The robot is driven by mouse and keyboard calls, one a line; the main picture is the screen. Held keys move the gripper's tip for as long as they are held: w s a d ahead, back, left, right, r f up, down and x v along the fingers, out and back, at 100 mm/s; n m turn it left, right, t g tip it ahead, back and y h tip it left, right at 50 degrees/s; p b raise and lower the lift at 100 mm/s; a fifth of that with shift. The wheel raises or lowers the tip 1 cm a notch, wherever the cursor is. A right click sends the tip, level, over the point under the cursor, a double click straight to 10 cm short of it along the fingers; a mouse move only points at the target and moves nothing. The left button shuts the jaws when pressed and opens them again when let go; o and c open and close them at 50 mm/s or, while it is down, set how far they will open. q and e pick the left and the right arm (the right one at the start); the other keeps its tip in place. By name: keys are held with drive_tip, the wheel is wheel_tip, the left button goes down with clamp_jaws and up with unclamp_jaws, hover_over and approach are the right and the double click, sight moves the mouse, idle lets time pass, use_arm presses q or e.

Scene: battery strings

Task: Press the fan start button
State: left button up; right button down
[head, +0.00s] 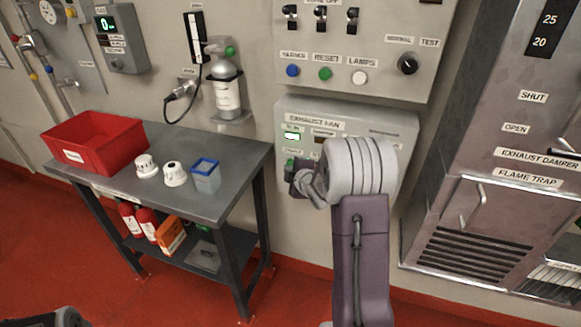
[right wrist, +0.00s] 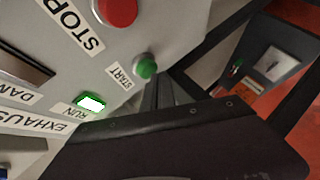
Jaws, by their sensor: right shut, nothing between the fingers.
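The exhaust fan panel (head: 350,115) is a grey box on the wall, partly hidden by my right arm. In the right wrist view the green start button (right wrist: 146,66) sits beside its START label (right wrist: 120,77). The red stop button (right wrist: 118,10) is above it. The RUN lamp (right wrist: 90,103) is lit; it also shows lit in the head view (head: 292,135). My right gripper (head: 296,184) is at the panel's lower left. In the right wrist view its shut, empty fingers (right wrist: 156,88) end close by the start button; I cannot tell whether they touch it.
A grey table (head: 222,203) left of the panel holds a red bin (head: 95,140), two white round parts and a blue-rimmed cup (head: 206,175). A switch panel (head: 340,55) is above. A metal exhaust damper cabinet (head: 470,150) stands at the right.

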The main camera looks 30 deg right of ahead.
drive_tip(key=shift+s+a, duration=0.25)
drive_tip(key=shift+a, duration=0.1)
drive_tip(key=s+a+b, duration=0.2)
drive_tip(key=s+a, duration=0.1)
drive_tip(key=shift+s+a+b, duration=0.15)
drive_tip(key=shift+a+b, duration=0.25)
idle(0.7)
